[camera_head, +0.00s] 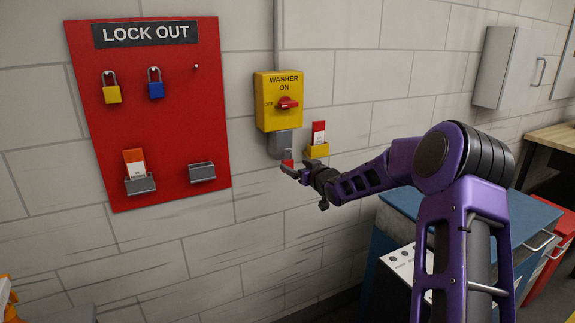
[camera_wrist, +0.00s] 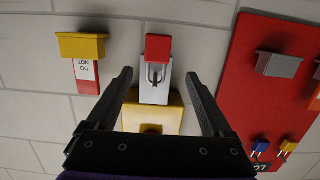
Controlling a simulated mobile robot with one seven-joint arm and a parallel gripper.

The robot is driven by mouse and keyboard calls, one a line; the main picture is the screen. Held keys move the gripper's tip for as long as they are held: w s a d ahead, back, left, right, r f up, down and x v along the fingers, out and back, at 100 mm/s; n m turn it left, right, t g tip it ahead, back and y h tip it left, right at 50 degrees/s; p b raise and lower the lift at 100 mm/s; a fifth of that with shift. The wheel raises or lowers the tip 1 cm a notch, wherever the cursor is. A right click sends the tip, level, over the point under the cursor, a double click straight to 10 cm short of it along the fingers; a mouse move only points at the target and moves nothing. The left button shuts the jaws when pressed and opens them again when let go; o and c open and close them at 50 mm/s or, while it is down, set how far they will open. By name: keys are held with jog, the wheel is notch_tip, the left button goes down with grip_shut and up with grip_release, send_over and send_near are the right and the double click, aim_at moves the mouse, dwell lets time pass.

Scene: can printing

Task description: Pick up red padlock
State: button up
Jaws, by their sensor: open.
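The red padlock (camera_head: 287,163) hangs at the bottom of the grey box (camera_head: 281,144) under the yellow washer switch (camera_head: 279,101), partly hidden by my gripper. In the wrist view, which is upside down, the padlock (camera_wrist: 158,48) shows its red body and metal shackle against the grey box (camera_wrist: 156,90). My gripper (camera_head: 303,182) is open and empty close to the padlock. In the wrist view its fingers (camera_wrist: 160,76) spread to either side of the padlock's line, and the red body lies just past the tips. I cannot tell the exact depth gap.
A yellow holder (camera_head: 317,150) with a red and white tag is on the wall just right of the padlock. The red lockout board (camera_head: 208,130) is at left, bearing a yellow padlock (camera_head: 112,95) and a blue padlock (camera_head: 155,90). A blue cabinet (camera_head: 520,210) stands at right.

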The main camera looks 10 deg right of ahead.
aim_at(289, 163)
jog(key=shift+d+f+p+x, duration=0.15)
jog(key=shift+f+p+x, duration=0.05)
jog(key=shift+x, duration=1.35)
jog(key=shift+d+f+p+x, duration=0.1)
jog(key=shift+f+p+x, duration=0.05)
jog(key=shift+x, duration=1.4)
grip_shut()
